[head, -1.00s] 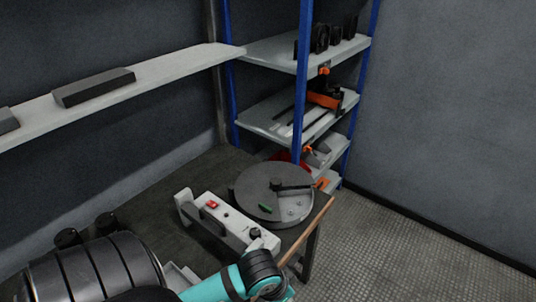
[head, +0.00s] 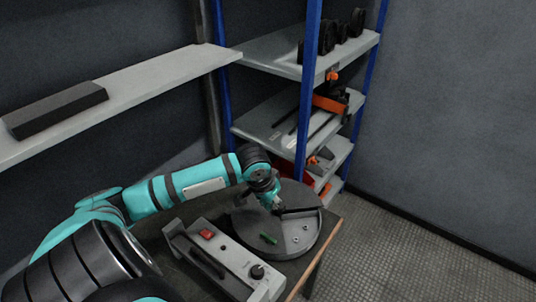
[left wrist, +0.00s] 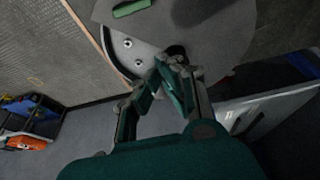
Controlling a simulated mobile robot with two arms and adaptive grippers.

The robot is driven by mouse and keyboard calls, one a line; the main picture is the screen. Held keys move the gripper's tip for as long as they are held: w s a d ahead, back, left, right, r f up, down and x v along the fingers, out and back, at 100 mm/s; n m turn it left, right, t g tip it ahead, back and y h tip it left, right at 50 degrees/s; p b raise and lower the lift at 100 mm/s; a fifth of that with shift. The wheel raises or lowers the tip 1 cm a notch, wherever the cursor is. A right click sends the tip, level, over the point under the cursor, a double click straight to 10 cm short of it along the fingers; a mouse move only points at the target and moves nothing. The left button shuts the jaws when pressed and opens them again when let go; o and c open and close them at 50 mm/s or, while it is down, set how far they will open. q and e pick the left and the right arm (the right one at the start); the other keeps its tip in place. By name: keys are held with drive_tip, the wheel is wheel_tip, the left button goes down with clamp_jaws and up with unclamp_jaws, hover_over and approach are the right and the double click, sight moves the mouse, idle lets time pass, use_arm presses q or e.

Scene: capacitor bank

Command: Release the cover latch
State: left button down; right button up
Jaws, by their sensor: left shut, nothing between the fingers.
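The round grey drum-like unit (head: 250,228) sits on the bench, with a flat cover over most of its top. A dark bar (head: 300,211) lies across the top from near the middle to the right rim. A green tab (head: 268,239) lies near the cover's front edge; it also shows in the left wrist view (left wrist: 131,8). I cannot tell which part is the latch. My left gripper (head: 277,210) points down at the bar's inner end; its fingers (left wrist: 172,62) are shut and empty. Contact with the bar is unclear. My right gripper is out of view.
A grey control box (head: 232,262) with a red switch and black knob stands in front of the unit on the dark bench. A blue-posted shelf rack (head: 309,90) stands behind. A wall shelf (head: 150,88) holds a dark block. Floor at right is clear.

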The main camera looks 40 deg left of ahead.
use_arm(q)
drive_tip(key=d, duration=0.1)
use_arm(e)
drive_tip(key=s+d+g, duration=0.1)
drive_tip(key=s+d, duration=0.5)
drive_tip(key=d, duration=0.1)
use_arm(q)
hover_over(273, 230)
drive_tip(key=w, duration=0.2)
drive_tip(key=f, duration=0.5)
drive_tip(key=shift+s+a+f, duration=0.1)
drive_tip(key=shift+s+f, duration=0.1)
drive_tip(key=shift+s, duration=0.05)
drive_tip(key=x, duration=0.3)
drive_tip(key=shift+w+f+p, duration=0.15)
drive_tip(key=shift+f+p, duration=0.15)
drive_tip(key=shift+f, duration=0.05)
drive_tip(key=s+p, duration=0.1)
drive_tip(key=s, duration=0.2)
drive_tip(key=shift+s+p, duration=0.1)
drive_tip(key=shift+p, duration=0.2)
drive_tip(key=shift+s+d, duration=0.2)
drive_tip(key=shift+s, duration=0.25)
drive_tip(key=shift+w, duration=0.1)
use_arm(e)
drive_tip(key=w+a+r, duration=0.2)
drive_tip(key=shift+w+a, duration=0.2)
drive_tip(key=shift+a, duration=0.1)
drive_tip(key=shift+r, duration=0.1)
